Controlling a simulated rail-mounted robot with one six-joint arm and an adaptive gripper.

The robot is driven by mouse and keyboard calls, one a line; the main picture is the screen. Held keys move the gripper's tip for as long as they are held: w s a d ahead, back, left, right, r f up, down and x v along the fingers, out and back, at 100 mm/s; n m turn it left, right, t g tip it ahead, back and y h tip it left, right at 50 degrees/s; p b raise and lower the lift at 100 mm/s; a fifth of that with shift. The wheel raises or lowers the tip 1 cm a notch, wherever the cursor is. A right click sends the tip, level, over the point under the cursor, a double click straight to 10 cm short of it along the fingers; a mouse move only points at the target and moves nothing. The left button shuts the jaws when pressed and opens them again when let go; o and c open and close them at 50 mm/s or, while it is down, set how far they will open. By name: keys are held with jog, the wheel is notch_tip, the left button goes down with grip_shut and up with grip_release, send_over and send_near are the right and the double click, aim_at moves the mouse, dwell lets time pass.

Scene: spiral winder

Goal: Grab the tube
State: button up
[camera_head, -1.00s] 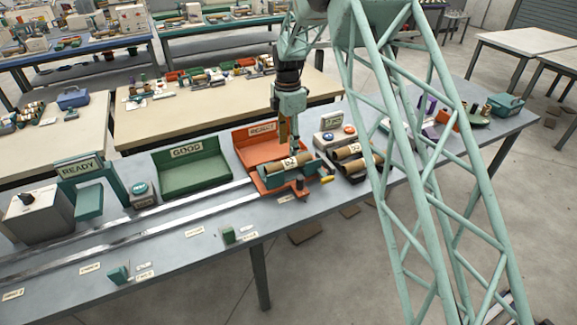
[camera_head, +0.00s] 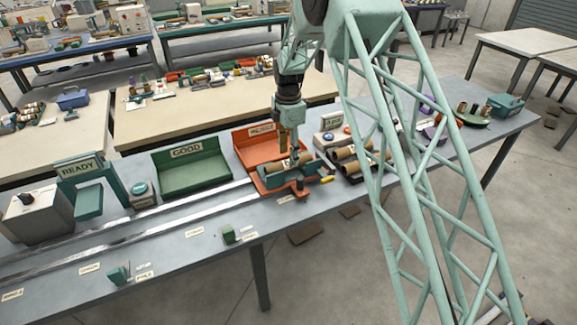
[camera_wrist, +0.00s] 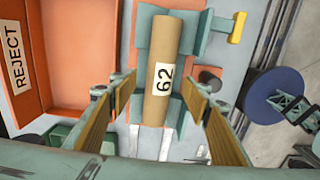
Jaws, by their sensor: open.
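The brown cardboard tube (camera_wrist: 170,45) carries a white label reading 62 and lies in a green cradle (camera_wrist: 203,35) on an orange base. In the head view the tube (camera_head: 278,163) is partly hidden by my gripper (camera_head: 293,157), which is lowered over the cradle. In the wrist view my gripper (camera_wrist: 158,105) is open, with one wood-coloured finger pad on each side of the tube's near end. A visible gap separates the tube from each pad.
An orange REJECT bin (camera_head: 258,147) stands just behind the cradle, and a green GOOD bin (camera_head: 190,168) is to the left. A rack of other tubes (camera_head: 350,158) is close on the right. A yellow handle (camera_wrist: 237,27) sticks out beside the cradle. Metal rails (camera_head: 130,232) run left.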

jog(key=shift+d+f, duration=0.1)
jog(key=shift+f, duration=2)
jog(key=shift+c, duration=0.7)
jog(key=c, duration=0.8)
